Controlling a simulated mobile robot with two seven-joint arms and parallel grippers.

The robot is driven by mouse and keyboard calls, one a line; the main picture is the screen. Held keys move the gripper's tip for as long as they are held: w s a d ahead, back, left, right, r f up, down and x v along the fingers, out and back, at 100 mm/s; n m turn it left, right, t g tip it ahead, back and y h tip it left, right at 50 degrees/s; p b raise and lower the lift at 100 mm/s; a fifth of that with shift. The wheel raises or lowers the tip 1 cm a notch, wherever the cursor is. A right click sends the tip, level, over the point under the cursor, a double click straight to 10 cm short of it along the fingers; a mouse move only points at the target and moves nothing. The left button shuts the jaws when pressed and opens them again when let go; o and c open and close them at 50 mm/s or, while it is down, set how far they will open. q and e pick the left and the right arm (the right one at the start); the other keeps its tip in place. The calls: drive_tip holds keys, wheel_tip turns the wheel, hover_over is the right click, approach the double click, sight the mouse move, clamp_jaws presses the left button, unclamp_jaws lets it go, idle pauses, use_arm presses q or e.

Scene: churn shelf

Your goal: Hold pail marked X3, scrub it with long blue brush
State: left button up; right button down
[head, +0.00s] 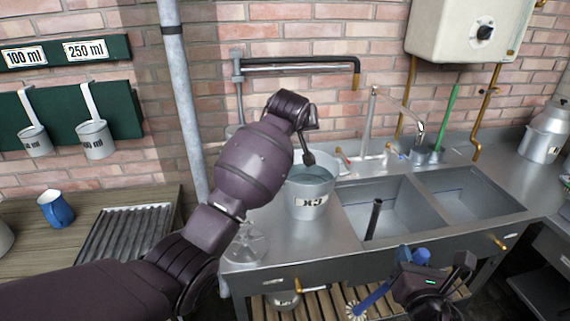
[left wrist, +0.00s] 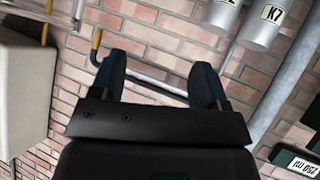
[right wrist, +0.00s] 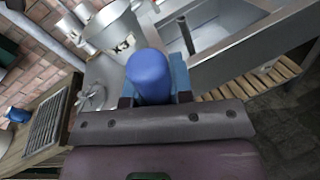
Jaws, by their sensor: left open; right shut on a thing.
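The pail marked X3 (head: 310,201) is a grey metal pail standing upright on the steel counter, left of the sinks. Its tag also shows in the right wrist view (right wrist: 124,43). My right gripper (head: 408,258) is shut on the long blue brush (head: 374,298), whose white bristle end points down and left, below the counter front. The rounded blue handle end fills the jaws in the right wrist view (right wrist: 150,78). My left gripper (head: 306,150) is above the pail's rim, partly hidden by its own wrist. In its wrist view its fingers (left wrist: 158,82) are apart and empty.
Two sink basins (head: 470,194) lie right of the pail, with a dark upright pipe (head: 374,218) in the near one. A tap (head: 418,128) and a green-handled brush (head: 450,112) stand behind. A blue jug (head: 56,208) and ribbed tray (head: 125,236) are at left.

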sight(306, 192)
use_arm(q)
drive_tip(key=s+a+f+n+g+y, duration=0.2)
drive_tip(key=f+n+g, duration=0.1)
drive_tip(key=f, duration=0.2)
drive_tip(key=s+a+f+n+g+y, duration=0.1)
drive_tip(key=s+a+f+n+g, duration=0.1)
drive_tip(key=s+f+n+g, duration=0.15)
drive_tip(key=x, duration=1.3)
drive_tip(key=shift+w, duration=0.35)
drive_tip(key=shift+r, duration=0.1)
clamp_jaws()
drive_tip(key=shift+a, duration=0.1)
idle(1.0)
